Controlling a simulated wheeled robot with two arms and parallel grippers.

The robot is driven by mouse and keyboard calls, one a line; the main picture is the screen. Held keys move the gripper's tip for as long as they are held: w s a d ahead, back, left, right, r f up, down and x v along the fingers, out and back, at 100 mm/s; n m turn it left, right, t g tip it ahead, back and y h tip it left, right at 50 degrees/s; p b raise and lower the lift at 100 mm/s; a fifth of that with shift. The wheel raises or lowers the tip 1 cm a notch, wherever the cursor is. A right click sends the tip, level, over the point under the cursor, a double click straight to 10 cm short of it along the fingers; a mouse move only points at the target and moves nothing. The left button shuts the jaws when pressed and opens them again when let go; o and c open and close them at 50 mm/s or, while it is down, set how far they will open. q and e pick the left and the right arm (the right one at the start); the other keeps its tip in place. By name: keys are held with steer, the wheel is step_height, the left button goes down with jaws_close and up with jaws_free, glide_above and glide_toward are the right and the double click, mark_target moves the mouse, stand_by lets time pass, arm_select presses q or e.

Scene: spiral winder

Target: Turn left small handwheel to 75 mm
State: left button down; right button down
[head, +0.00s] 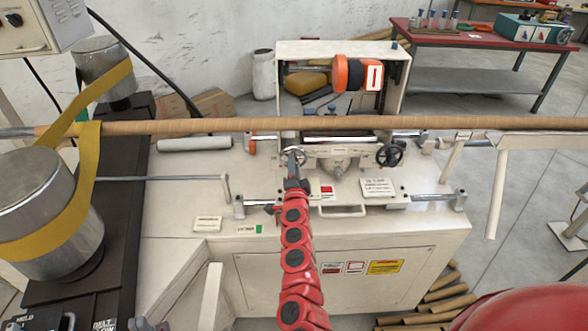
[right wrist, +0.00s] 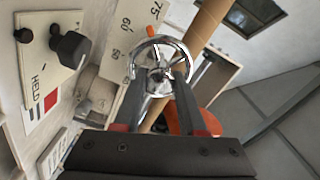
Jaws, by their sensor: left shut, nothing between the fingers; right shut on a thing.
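The left small handwheel (head: 297,154) is a chrome spoked wheel on the front of the winder carriage. It fills the middle of the right wrist view (right wrist: 163,42). My right gripper (head: 292,160) is shut on it, with its fingers at the hub and spokes in the right wrist view (right wrist: 160,84). A pale scale plate (right wrist: 120,45) with 60 and 75 marks stands behind the wheel. An orange piece (right wrist: 152,31) shows beside the scale near the rim; I cannot read an exact value. My left gripper (head: 140,324) is at the lower left edge, partly cut off, shut and empty.
A dark second handwheel (head: 390,154) sits to the right on the carriage. A long brown tube (head: 220,125) crosses above the handwheels. Metal drums with a yellow belt (head: 85,150) stand at left. A panel with a black knob (right wrist: 72,48) is close at left in the wrist view.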

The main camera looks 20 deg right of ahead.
steer(key=shift+f+m+b, duration=0.15)
steer(key=shift+m+b, duration=0.15)
steer(key=shift+m, duration=0.5)
steer(key=shift+c, duration=2.3)
jaws_free()
steer(key=shift+s, duration=0.1)
steer(key=b+v, duration=0.2)
steer(key=v, duration=1.5)
steer(key=shift+s, duration=0.15)
